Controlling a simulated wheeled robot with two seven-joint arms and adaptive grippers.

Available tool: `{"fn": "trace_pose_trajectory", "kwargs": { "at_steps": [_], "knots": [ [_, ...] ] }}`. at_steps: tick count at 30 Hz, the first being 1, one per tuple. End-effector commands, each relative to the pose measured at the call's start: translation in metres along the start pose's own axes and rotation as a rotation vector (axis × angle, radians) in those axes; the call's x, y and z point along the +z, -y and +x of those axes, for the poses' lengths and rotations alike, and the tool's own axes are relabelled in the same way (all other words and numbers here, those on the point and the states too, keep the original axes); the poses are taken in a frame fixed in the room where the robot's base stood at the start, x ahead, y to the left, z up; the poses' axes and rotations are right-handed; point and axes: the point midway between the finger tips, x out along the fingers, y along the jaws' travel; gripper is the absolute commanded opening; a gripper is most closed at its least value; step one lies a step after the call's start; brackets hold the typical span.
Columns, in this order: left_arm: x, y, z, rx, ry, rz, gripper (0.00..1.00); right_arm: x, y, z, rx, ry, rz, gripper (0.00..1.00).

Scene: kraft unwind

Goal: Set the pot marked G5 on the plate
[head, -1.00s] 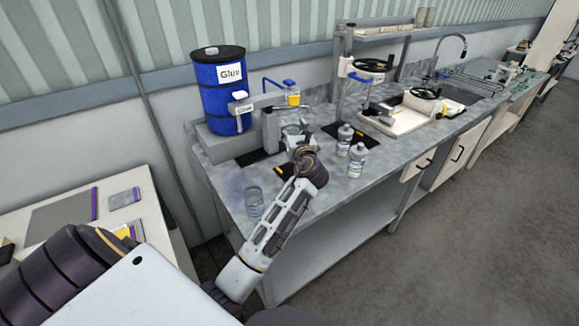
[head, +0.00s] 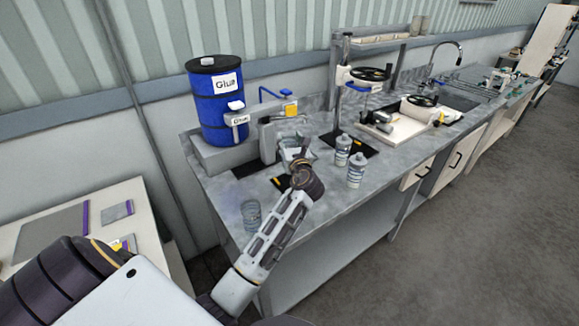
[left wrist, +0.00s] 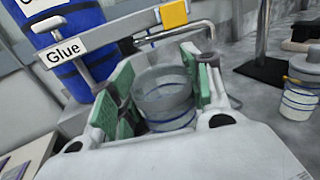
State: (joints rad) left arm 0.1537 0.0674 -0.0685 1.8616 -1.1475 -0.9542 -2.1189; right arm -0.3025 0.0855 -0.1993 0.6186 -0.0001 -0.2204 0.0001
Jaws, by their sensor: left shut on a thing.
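My left gripper (head: 296,158) reaches over the bench near the glue dispenser. In the left wrist view its green-padded fingers (left wrist: 160,98) are closed on the sides of a clear grey pot (left wrist: 165,95) with a blue band. The pot also shows at the gripper in the head view (head: 290,147). No G5 mark can be read on it. A similar clear pot (head: 251,213) stands on the bench's near left corner. A dark flat plate (head: 254,168) lies by the dispenser; I cannot tell whether it is the task's plate. My right gripper is not in view.
A blue glue drum (head: 216,105) and dispenser arm (head: 238,119) stand behind the gripper. A hand-wheel press (head: 372,75) and sink lie farther right.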

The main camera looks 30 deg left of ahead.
Motion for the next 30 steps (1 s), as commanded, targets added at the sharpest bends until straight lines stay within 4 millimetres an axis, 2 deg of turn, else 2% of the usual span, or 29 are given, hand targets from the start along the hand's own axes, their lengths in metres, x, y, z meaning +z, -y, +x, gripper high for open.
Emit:
{"fn": "trace_pose_trajectory", "kwargs": {
  "at_steps": [3,9,22,30],
  "knots": [
    [-0.019,0.0,0.0,0.001,-0.002,0.003,0.09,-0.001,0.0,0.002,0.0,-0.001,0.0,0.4],
    [-0.038,0.0,0.0,0.0,-0.001,0.001,0.09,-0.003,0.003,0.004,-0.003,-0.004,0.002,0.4],
    [-0.043,0.0,0.0,0.001,0.0,0.001,0.09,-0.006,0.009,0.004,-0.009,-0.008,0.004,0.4],
    [-0.068,0.0,0.0,0.0,-0.002,0.003,0.09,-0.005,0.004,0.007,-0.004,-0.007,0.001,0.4]
  ]
}}
